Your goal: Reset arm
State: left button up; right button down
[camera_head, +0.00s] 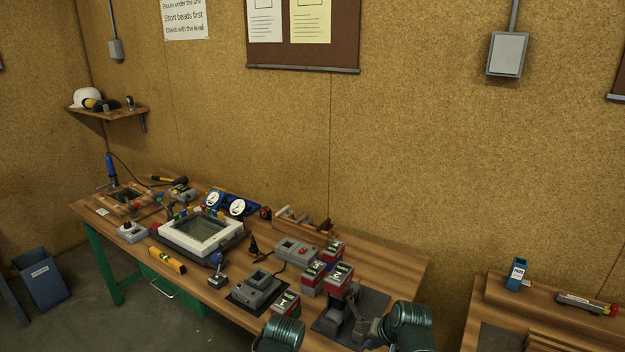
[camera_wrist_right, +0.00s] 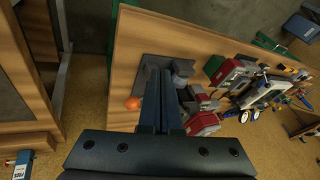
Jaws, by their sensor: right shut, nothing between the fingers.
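My right gripper (camera_wrist_right: 161,75) shows in the right wrist view as two dark fingers lying close together, shut and empty. They point toward the end of the wooden workbench, over or near a dark mat there; whether they touch anything I cannot tell. My left gripper is not in view.
The wooden workbench (camera_head: 400,262) carries red-and-grey boxes (camera_head: 338,275), a grey device (camera_head: 258,287), a white-framed pane (camera_head: 203,232), a yellow level (camera_head: 168,261) and dial gauges. A second bench (camera_head: 500,291) stands at right with a blue box (camera_head: 516,274). The bench's back right is clear.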

pick_arm(q)
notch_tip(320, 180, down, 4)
jog(key=b, duration=0.3)
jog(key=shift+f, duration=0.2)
pick_arm(e)
jog(key=s+a+f+n+g+h, duration=0.1)
jog(key=s+a+f+n+g, duration=0.1)
jog(key=s+a+f+n, duration=0.1)
jog(key=s+a+f+n+g+h, duration=0.2)
jog(key=s+a+f+n+g, duration=0.1)
jog(key=s+a+n, duration=0.2)
jog(key=s+a, duration=0.2)
jog(key=s, duration=0.2)
jog(key=shift+a+f+h, duration=0.3)
jog(key=shift+a, duration=0.1)
